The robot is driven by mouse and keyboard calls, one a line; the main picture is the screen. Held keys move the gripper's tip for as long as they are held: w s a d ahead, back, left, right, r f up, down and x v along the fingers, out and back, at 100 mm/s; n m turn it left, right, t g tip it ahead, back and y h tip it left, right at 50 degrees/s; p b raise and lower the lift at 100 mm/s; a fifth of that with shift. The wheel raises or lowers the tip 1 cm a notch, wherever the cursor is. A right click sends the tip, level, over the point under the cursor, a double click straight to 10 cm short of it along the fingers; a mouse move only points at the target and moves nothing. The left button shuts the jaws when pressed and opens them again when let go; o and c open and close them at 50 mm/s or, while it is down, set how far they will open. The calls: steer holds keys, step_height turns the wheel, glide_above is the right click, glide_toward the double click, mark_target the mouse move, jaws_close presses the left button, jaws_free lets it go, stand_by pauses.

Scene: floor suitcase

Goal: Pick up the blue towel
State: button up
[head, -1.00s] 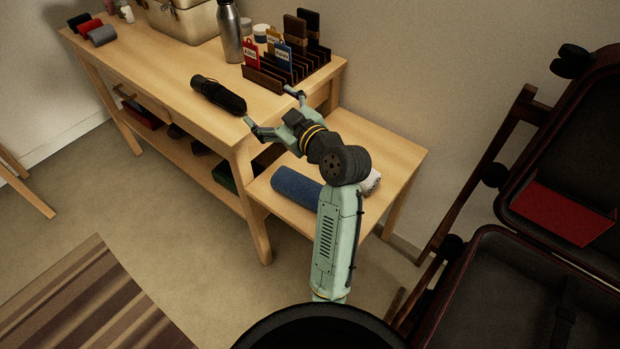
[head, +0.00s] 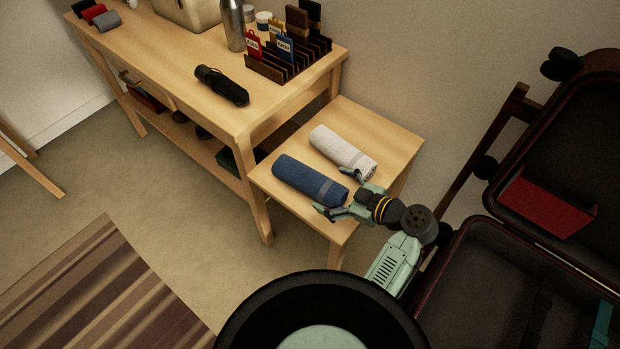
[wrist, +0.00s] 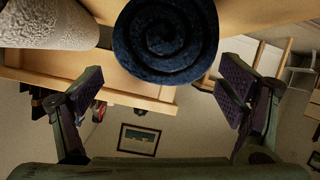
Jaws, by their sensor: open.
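The rolled blue towel (head: 303,179) lies on the low side table (head: 389,138), beside a rolled white towel (head: 343,151). My gripper (head: 338,191) is open at the right end of the blue towel, low over the table's front right part. In the wrist view the blue towel (wrist: 166,40) shows its spiral end at the top, between and beyond the open fingers (wrist: 160,100). The white towel also shows in the wrist view (wrist: 45,22) at upper left. I cannot tell whether a finger touches the blue towel.
A taller bench (head: 183,67) adjoins on the left, with a black umbrella (head: 222,86), a steel bottle (head: 232,25) and a slotted rack (head: 290,58). An open suitcase (head: 495,277) stands at the right. The floor at front left is clear apart from a striped rug (head: 92,292).

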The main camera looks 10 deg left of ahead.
mark_target(320, 185)
steer(key=shift+p+x, duration=0.8)
steer(key=shift+x, duration=1.5)
steer(key=shift+f, duration=0.15)
steer(key=c, duration=1.4)
